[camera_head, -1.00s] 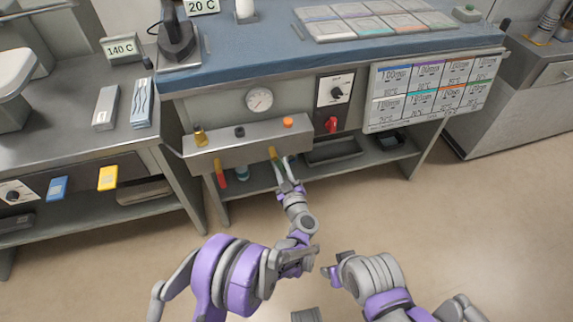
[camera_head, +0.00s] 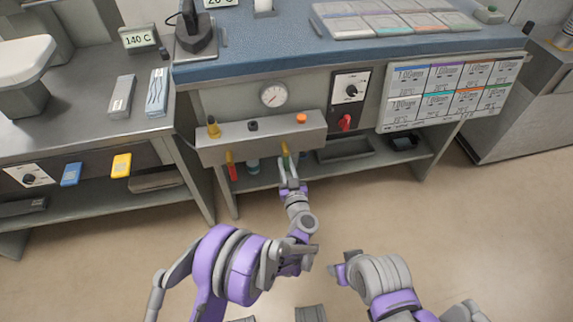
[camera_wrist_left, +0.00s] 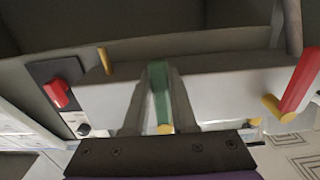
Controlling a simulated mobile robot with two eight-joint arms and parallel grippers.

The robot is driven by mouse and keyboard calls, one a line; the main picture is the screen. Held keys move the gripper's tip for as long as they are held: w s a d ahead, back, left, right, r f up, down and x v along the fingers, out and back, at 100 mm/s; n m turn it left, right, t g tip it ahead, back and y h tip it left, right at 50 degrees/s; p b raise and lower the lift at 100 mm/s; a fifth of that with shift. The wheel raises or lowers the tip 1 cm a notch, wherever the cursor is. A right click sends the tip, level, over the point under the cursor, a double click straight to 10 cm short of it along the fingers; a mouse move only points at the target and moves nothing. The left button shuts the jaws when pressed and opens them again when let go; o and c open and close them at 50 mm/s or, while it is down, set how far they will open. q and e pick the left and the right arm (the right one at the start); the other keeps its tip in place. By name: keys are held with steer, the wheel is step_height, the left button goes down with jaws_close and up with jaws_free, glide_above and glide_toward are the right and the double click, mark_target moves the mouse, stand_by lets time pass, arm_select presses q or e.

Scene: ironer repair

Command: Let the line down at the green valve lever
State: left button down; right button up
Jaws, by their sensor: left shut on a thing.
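The green valve lever (camera_head: 285,152) hangs from the front of the grey valve box (camera_head: 215,150) below the bench. In the left wrist view the lever (camera_wrist_left: 160,88) is a green bar with a yellow end, pointing down between the two fingers. My left gripper (camera_head: 287,164) is shut on it; the fingers (camera_wrist_left: 158,98) lie on both sides of the bar. A round pressure gauge (camera_head: 273,95) sits above the box; its reading is too small to tell. My right gripper (camera_head: 342,266) is low in the head view, away from the bench, its jaws unclear.
A red lever (camera_head: 232,172) hangs left of the green one. A red rotary switch (camera_head: 345,122) is on the panel to the right. The lower shelf (camera_head: 260,182) runs beneath the box. Open floor (camera_head: 430,225) lies in front.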

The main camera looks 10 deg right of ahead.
arm_select(q)
steer(key=shift+w+a+r, duration=0.1)
steer(key=c, duration=0.7)
jaws_free()
steer(key=s, duration=0.5)
steer(key=s+p, duration=0.1)
steer(key=s, duration=0.5)
steer(key=shift+d, duration=0.2)
steer(key=shift+w, duration=0.1)
